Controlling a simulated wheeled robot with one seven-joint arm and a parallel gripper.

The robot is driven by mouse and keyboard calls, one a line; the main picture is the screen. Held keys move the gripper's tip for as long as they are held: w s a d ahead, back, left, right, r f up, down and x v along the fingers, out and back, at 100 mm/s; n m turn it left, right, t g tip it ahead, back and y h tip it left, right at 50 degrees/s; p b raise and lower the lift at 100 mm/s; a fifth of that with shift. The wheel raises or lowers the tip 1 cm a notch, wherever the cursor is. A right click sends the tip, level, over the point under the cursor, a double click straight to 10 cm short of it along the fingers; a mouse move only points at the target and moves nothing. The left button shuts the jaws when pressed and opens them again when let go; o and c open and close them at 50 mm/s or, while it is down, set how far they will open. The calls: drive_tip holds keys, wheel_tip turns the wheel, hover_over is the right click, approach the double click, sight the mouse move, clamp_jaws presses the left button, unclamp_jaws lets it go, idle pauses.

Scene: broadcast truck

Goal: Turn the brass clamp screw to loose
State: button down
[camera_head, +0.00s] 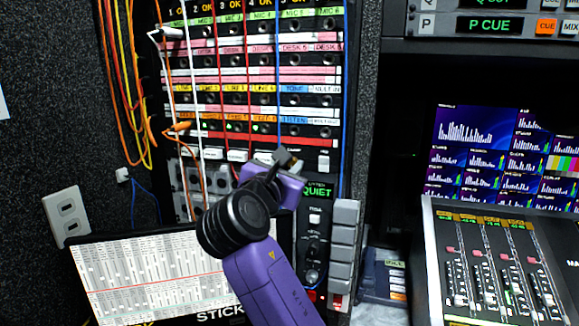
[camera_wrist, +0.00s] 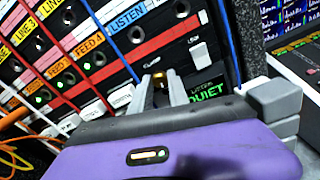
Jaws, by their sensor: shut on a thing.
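The brass clamp screw (camera_wrist: 158,73) shows as a small brass-coloured spot between my fingertips in the wrist view, just under a small label on the black panel. My gripper (camera_wrist: 160,80) reaches up to the panel and is shut on the screw. Most of the screw is hidden by the fingers, and I cannot read its turn position. In the head view my gripper (camera_head: 288,158) is at the lower part of the patch panel, and the screw is hidden there.
Red, blue, white and orange patch cords hang down the patch panel (camera_head: 250,75), close to my gripper. A green QUIET display (camera_wrist: 207,93) is to its right. Grey block keys (camera_head: 345,235) stand below right. A fader desk (camera_head: 490,265) is farther right.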

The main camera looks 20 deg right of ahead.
drive_tip(key=shift+m, duration=0.3)
drive_tip(key=m+p, duration=0.2)
drive_tip(key=shift+r+m, duration=0.1)
drive_tip(key=shift+m, duration=0.2)
drive_tip(key=m+p, duration=0.1)
drive_tip(key=m, duration=0.3)
drive_tip(key=shift+m, duration=0.3)
drive_tip(key=m, duration=0.4)
drive_tip(key=shift+f+b, duration=0.2)
drive_tip(key=shift+b, duration=0.1)
drive_tip(key=m+b, duration=0.1)
drive_tip(key=m, duration=0.4)
drive_tip(key=shift+f+b, duration=0.1)
drive_tip(key=shift+b, duration=0.2)
drive_tip(key=shift+f+m+b, duration=0.1)
drive_tip(key=shift+m+b, duration=4.3)
drive_tip(key=shift+m, duration=3.3)
